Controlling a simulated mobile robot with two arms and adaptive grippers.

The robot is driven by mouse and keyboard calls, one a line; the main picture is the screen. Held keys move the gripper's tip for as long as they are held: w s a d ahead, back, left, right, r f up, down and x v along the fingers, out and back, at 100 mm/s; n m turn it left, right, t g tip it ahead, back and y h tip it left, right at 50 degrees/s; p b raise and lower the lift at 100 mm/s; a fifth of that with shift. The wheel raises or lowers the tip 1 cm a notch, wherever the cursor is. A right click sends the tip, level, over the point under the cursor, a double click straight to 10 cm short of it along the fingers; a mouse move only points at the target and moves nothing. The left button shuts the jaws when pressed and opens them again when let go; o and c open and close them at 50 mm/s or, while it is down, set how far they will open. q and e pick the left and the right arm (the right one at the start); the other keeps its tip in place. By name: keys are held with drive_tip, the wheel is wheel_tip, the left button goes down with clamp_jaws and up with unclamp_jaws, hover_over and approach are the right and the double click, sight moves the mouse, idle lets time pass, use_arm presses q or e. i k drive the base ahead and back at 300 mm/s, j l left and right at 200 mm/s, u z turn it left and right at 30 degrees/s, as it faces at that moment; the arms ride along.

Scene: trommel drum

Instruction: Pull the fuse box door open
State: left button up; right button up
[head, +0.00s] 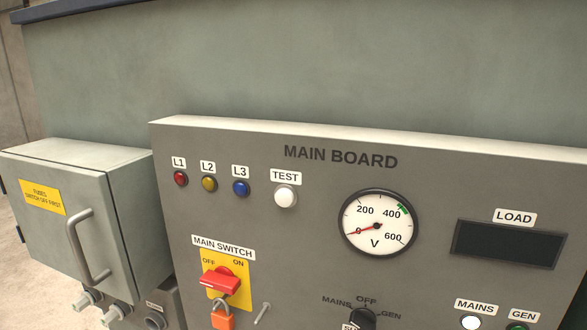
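The fuse box (138,222) is a grey-green metal box at the left of the head view, beside the main board. Its front door (40,236) looks shut and faces left and toward me. The door carries a yellow label (42,197) reading "FUSES, SWITCH OFF FIRST". A grey bar handle (81,249) stands upright near the door's right edge. Neither of my grippers shows in the head view, and nothing touches the handle.
The main board (310,212) stands right of the fuse box, with lamps, a voltmeter (378,223) and a red main switch (220,281). An orange padlock (223,316) hangs at the switch. Cable glands (88,299) stick out below the box. Floor shows at the lower left.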

sight(65, 216)
drive_tip(key=u, duration=1.3)
